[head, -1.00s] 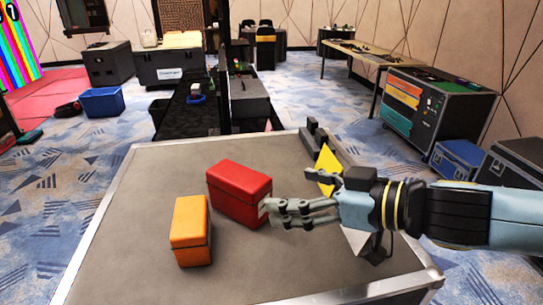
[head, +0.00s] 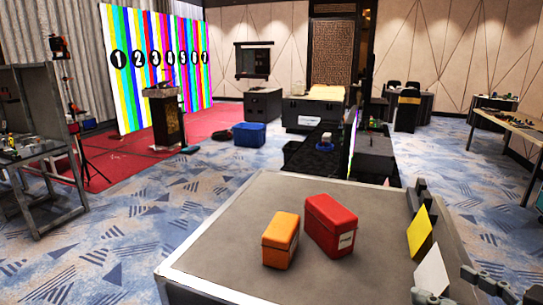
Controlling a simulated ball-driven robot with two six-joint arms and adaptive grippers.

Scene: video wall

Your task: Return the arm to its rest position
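My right gripper (head: 482,283) shows only in part at the bottom right corner of the head view. Its grey jointed finger parts are cut off by the frame edge, so I cannot tell whether it is open or shut. It is to the right of the white card and well apart from the red and orange boxes. My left gripper is not in view. The red box (head: 330,222), with a white label on its side, stands on the grey table top (head: 225,240). The smaller orange box (head: 281,240) stands just left of it.
A yellow card (head: 419,232) and a white card (head: 432,272) stand along the table's right side. The table's left part is clear. Beyond are a blue bin (head: 249,134), a lectern (head: 166,115), a striped video wall (head: 140,70) and a metal rack (head: 38,140) at left.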

